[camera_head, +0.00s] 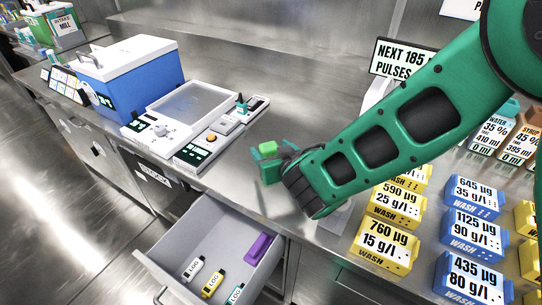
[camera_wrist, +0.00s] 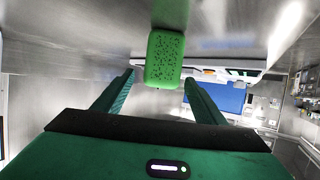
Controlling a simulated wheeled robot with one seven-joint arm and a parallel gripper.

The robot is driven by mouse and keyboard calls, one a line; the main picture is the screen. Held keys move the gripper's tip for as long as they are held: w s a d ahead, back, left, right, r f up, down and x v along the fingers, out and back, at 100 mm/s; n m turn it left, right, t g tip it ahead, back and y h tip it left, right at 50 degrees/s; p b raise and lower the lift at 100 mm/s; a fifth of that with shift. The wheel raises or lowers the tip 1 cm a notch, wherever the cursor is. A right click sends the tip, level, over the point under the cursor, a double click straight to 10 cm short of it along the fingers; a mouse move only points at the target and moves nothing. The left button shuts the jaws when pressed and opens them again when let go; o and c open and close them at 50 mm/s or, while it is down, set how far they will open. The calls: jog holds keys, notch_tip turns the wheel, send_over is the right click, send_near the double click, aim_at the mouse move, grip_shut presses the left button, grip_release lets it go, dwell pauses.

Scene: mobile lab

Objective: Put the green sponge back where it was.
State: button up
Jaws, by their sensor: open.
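The green sponge (camera_head: 268,147) is a small bright green block on the steel counter (camera_head: 330,75), to the right of the white instrument. In the wrist view the sponge (camera_wrist: 164,58) is a speckled block at the fingertips, in line with the gap between them. My gripper (camera_head: 271,153) is low over the counter, reaching in from the right. In the wrist view my gripper (camera_wrist: 160,80) has its fingers apart, with visible gaps beside the sponge. I cannot tell whether the sponge touches the counter, which is partly hidden.
An open drawer (camera_head: 184,232) below the counter holds a purple block (camera_head: 259,248) and several labelled vials. A white instrument (camera_head: 182,112) and a blue box (camera_head: 134,80) stand left. Several yellow and blue wash boxes (camera_head: 474,232) stand right. A sign (camera_head: 402,60) stands behind my arm.

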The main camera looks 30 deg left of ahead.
jog(key=shift+a, duration=0.1)
jog(key=c, duration=1.2)
jog(key=shift+r, duration=0.1)
notch_tip(320, 180, up, 4)
jog(key=shift+f, duration=0.1)
jog(key=s+a+r, duration=0.1)
jog(key=s+r, duration=0.1)
jog(key=s, duration=0.1)
jog(key=s+a+r, duration=0.1)
jog(key=s+r, duration=0.1)
jog(key=s, duration=0.2)
jog(key=s+a+r, duration=0.1)
jog(key=s+r, duration=0.2)
jog(key=s, duration=0.1)
jog(key=shift+a, duration=0.4)
